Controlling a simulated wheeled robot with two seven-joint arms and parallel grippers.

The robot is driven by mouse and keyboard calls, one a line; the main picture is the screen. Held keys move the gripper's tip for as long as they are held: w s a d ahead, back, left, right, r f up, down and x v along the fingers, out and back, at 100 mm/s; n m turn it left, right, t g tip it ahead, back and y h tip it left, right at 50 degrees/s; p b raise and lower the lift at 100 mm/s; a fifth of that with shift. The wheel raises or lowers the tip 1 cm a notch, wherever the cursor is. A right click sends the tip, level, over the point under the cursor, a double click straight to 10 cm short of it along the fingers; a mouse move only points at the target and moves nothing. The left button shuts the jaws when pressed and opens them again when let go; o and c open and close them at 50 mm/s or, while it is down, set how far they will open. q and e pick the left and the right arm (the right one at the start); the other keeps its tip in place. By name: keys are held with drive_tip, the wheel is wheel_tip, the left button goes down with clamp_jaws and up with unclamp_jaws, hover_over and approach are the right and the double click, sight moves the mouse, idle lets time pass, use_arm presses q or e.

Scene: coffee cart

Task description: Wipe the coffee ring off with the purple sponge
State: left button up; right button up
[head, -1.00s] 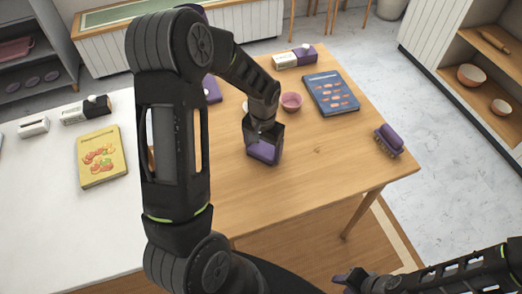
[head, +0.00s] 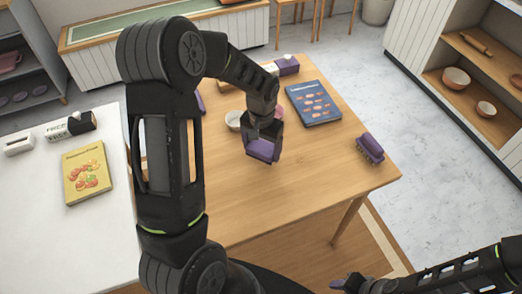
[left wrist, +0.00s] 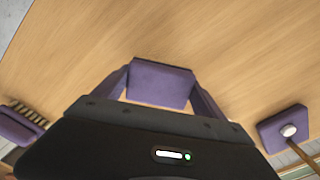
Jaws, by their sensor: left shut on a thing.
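The purple sponge (head: 262,150) is a small block held at the tip of my left gripper (head: 263,136), over the wooden table. It also shows in the left wrist view (left wrist: 160,82), between the two fingers, which are shut on it. I cannot tell whether its underside touches the wood. No coffee ring shows; the gripper, sponge and arm hide part of the tabletop. My right gripper (head: 346,283) is at the bottom edge of the head view, away from the table; its jaws are too unclear to read.
A purple brush (head: 369,147) lies near the table's right edge. The wood right of the sponge is bare. A yellow book (head: 88,173) lies on the white counter.

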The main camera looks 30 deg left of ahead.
use_arm(q)
drive_tip(key=shift+r+p, duration=1.05)
drive_tip(key=shift+r, duration=0.9)
